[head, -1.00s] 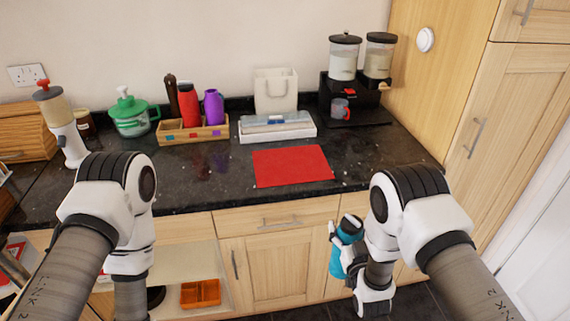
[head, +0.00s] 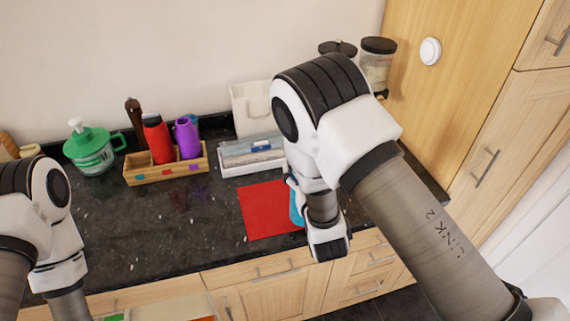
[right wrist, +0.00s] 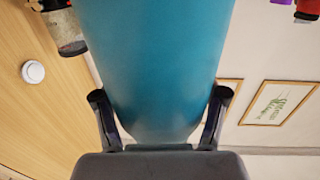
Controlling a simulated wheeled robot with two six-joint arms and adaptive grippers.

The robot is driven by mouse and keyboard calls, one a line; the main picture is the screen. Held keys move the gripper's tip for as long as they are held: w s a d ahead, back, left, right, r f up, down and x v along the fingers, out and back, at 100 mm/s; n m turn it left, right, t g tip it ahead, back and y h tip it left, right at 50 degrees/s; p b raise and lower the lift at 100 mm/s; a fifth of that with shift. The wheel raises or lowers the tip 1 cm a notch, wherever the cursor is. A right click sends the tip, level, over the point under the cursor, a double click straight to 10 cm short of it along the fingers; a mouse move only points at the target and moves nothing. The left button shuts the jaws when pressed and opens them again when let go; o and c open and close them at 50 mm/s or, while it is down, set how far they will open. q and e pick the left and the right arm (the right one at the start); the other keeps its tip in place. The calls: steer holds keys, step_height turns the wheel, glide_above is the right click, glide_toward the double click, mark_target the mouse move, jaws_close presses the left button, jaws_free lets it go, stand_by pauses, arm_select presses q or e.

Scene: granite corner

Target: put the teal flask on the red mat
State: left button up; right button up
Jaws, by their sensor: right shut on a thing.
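The red mat (head: 265,212) lies flat on the dark counter in the head view, its right part hidden by my right arm. The teal flask (head: 296,205) shows as a sliver at the mat's right side, mostly hidden behind my right gripper (head: 294,186). In the right wrist view the teal flask (right wrist: 155,60) fills the middle, between the two fingers of my right gripper (right wrist: 160,112), which is shut on it. I cannot tell whether the flask touches the mat. My left arm is at the left edge of the head view; its gripper is out of sight.
Behind the mat are a white tray (head: 240,166) and a white bag (head: 250,110). A wooden rack (head: 150,175) holds red and purple bottles. A green lidded pot (head: 92,150) stands further left. Glass jars (head: 376,65) stand at the back right. The counter left of the mat is clear.

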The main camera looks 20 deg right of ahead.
steer(key=w+d+f+b, duration=0.3)
steer(key=w+b, duration=0.1)
steer(key=w, duration=0.6)
steer(key=shift+w+f, duration=0.4)
steer(key=o, duration=1.5)
steer(key=shift+w+f, duration=0.15)
steer(key=shift+w, duration=0.05)
arm_select(q)
steer(key=f, duration=0.1)
steer(key=s+f, duration=0.2)
steer(key=f, duration=0.1)
arm_select(e)
steer(key=shift+s, duration=0.35)
